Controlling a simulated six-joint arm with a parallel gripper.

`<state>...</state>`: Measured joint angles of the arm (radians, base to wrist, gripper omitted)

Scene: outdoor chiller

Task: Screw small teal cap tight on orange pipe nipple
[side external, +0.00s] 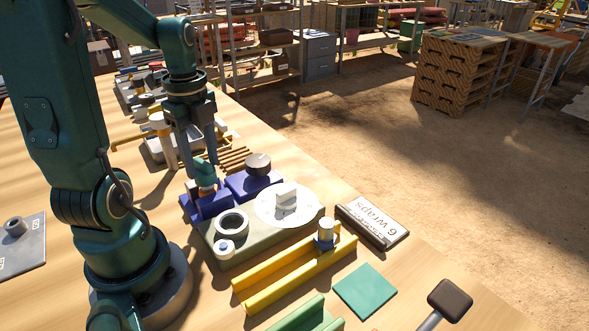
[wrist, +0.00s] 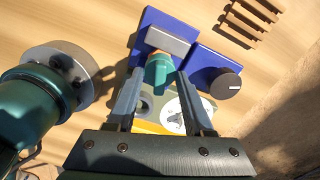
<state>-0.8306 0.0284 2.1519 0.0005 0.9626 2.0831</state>
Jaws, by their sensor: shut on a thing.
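The small teal cap (side external: 205,174) is between the fingertips of my gripper (side external: 201,166), which is shut on it. In the wrist view the cap (wrist: 158,70) shows between the two fingers of my gripper (wrist: 160,76). A sliver of the orange pipe nipple (side external: 207,188) shows just below the cap, over the blue fixture (side external: 212,205). The cap and fingers hide most of the nipple. I cannot tell how far the cap is on it.
A blue block with a black knob (side external: 258,163) stands right beside the fixture. In front are a grey-green plate with a white disc (side external: 265,212) and a yellow rail (side external: 285,275). A sign (side external: 372,224) and a teal square (side external: 366,290) lie near the table's right edge.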

